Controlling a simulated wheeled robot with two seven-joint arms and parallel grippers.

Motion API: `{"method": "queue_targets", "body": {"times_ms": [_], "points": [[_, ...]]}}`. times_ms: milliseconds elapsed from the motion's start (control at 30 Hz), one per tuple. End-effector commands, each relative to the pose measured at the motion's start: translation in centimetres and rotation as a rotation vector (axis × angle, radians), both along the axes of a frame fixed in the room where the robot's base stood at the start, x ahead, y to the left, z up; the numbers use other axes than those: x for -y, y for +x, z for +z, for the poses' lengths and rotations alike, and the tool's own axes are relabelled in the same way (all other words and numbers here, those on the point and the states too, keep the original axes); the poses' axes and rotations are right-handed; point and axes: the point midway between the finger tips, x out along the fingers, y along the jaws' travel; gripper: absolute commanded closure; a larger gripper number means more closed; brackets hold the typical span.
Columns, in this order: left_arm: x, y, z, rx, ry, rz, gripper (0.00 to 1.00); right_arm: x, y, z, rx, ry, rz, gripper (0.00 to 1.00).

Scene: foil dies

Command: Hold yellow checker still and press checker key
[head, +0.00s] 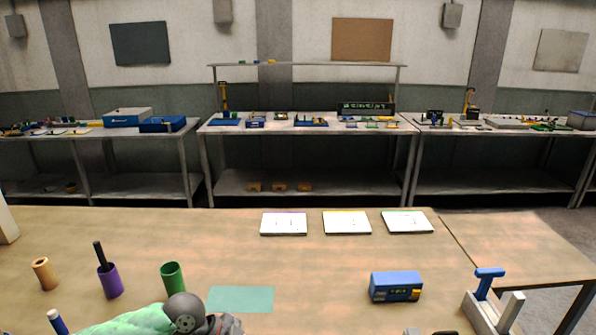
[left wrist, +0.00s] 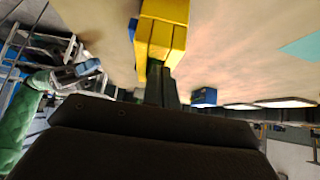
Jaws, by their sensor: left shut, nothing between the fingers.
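A yellow block (left wrist: 165,35), which looks like the yellow checker, is close in front of my left gripper in the left wrist view, with a blue part beside it. My left gripper (left wrist: 161,80) is shut and empty, its fingertips at the block's edge; I cannot tell whether they touch. I cannot make out the checker key. My right gripper cannot be made out in either view.
A blue box (head: 395,286) with a yellow end and a stand with a blue handle (head: 489,273) are on the right. Purple (head: 110,282) and green (head: 172,277) cups and a teal mat (head: 240,299) are left. White cards (head: 346,223) lie behind. The table's middle is clear.

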Motion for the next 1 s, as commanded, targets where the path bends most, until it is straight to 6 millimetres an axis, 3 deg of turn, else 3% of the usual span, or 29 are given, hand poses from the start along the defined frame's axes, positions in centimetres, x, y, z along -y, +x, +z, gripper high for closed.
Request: {"method": "queue_targets", "body": {"times_ms": [800, 1000], "points": [[0.0, 0.0, 5.7, 0.002, -0.002, 0.001, 1.00, 0.0, 0.0, 4.2, 0.000, 0.000, 0.000, 1.00], [0.0, 0.0, 5.8, 0.001, -0.002, 0.000, 1.00, 0.0, 0.0, 4.3, 0.000, 0.000, 0.000, 1.00]]}}
